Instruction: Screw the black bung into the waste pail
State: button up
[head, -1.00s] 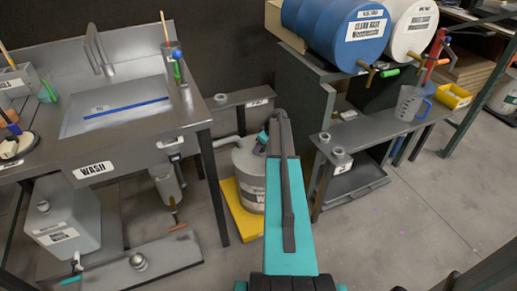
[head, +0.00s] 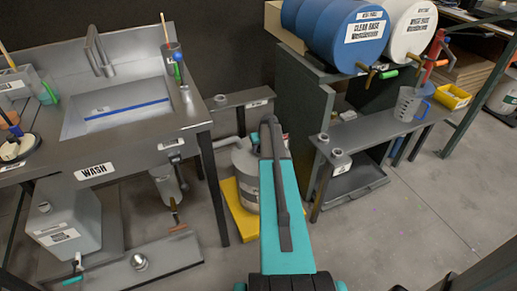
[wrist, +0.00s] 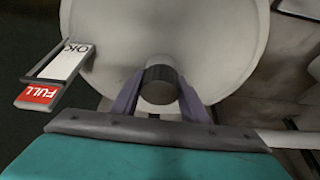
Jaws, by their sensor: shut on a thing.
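The bung is over the pail's top. The opening is hidden beneath it, so I cannot tell whether the bung is seated in it. In the head view my fingers are hidden behind my arm.
An OK/FULL tag (wrist: 58,75) sits beside the pail's top. The wash sink bench (head: 120,155) stands to the left, and a low grey shelf (head: 375,135) with a jug (head: 408,103) to the right. A pipe (head: 222,143) reaches the pail.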

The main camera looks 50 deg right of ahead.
jog(key=shift+m+g+h, duration=0.45)
jog(key=shift+m, duration=1.2)
jog(key=shift+m+g+h, duration=0.45)
jog(key=shift+m, duration=1.2)
jog(key=o, duration=1)
jog(key=shift+n+p, duration=0.35)
jog(key=shift+n, duration=0.05)
jog(key=shift+n+t+y, duration=0.4)
jog(key=shift+n+t, duration=0.2)
jog(key=shift+n, duration=0.7)
jog(key=shift+f+n+y, duration=0.1)
jog(key=shift+n+y, duration=0.4)
jog(key=shift+n, duration=1.2)
jog(key=shift+n+t+y+b, duration=0.5)
jog(key=shift+n+y, duration=0.2)
jog(key=shift+n, duration=1)
jog(key=shift+a+n+y+b, duration=0.15)
jog(key=shift+n+y+b, duration=0.4)
jog(key=shift+n, duration=1.25)
